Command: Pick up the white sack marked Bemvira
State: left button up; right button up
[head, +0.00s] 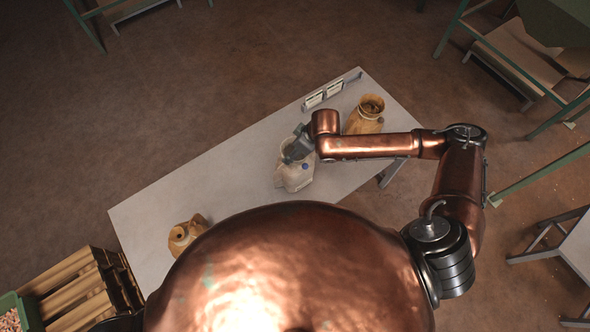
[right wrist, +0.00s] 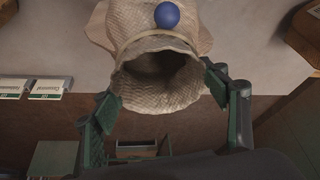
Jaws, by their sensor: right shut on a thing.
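The pale, whitish sack (head: 294,178) stands on the table with its mouth open and a blue round mark on its side. In the right wrist view the woven sack (right wrist: 160,75) has its dark mouth facing the camera, the blue mark above it. My right gripper (head: 297,149) is at the sack's top. In the right wrist view its two fingers (right wrist: 160,98) are on either side of the mouth, shut on the sack. No name can be read on the sack. My left gripper is not in view.
Brown sacks stand on the table, one at the right (head: 365,117) and one at the near left (head: 187,236). Small label cards (head: 323,94) stand along the far edge. Wooden crates (head: 80,290) are at lower left.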

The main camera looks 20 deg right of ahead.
jog(key=c, duration=0.3)
